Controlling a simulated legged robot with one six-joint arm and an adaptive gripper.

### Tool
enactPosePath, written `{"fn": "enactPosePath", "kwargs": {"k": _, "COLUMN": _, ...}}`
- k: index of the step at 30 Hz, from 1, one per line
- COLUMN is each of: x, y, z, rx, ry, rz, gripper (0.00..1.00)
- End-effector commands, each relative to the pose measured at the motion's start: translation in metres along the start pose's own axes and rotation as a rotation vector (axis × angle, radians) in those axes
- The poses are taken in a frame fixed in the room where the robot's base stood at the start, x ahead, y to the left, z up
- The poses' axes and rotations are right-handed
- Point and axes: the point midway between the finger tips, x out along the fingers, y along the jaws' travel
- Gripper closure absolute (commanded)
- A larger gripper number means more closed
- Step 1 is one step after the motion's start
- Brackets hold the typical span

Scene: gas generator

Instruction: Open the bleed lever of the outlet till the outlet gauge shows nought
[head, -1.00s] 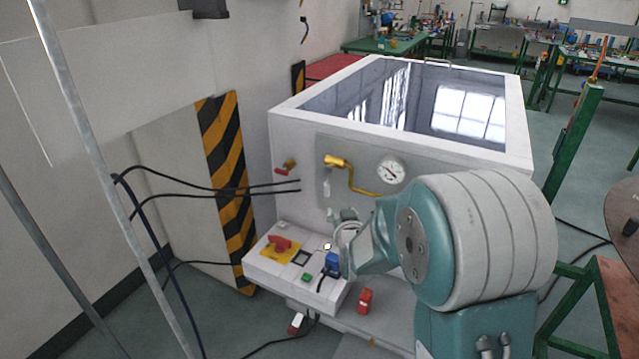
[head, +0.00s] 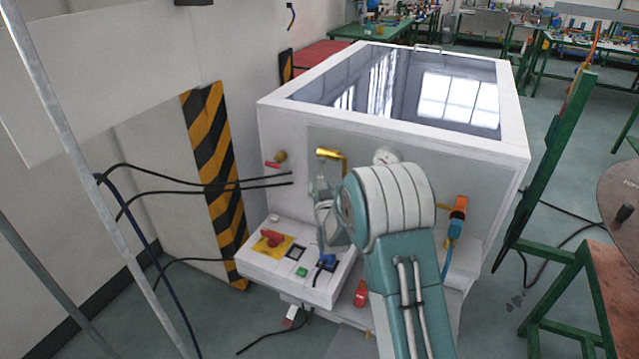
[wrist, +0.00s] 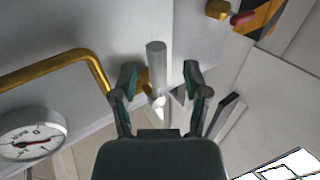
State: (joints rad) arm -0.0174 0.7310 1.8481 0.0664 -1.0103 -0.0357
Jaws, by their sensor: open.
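A grey cylindrical lever (wrist: 157,56) on the brass outlet valve (head: 328,154) sticks out between the fingers of my gripper (wrist: 160,73) in the wrist view. My gripper is open, one finger on each side of the lever, with gaps showing. In the head view my gripper (head: 323,192) is just below the brass valve and hides the lever. The round gauge (wrist: 33,135) is at the lower left of the wrist view, with a red needle; its reading is too small to tell. In the head view my arm partly covers the gauge (head: 386,156).
A brass pipe (wrist: 50,66) runs beside the gauge. A red-handled brass valve (head: 277,158) sits to the left on the same white cabinet (head: 480,160). A control box (head: 325,285) with a red switch is below. An orange-handled valve (head: 459,205) is at right.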

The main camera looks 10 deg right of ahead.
Motion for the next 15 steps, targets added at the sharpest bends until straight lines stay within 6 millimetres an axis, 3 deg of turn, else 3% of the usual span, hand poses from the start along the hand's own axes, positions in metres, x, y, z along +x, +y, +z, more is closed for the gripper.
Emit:
{"fn": "enactPosePath", "kwargs": {"k": 6, "x": 0.020, "y": 0.001, "z": 0.000, "rx": 0.000, "ry": 0.000, "rz": 0.000, "gripper": 0.40}}
{"fn": "enactPosePath", "kwargs": {"k": 15, "x": 0.022, "y": 0.000, "z": 0.000, "rx": 0.000, "ry": 0.000, "rz": 0.000, "gripper": 0.40}}
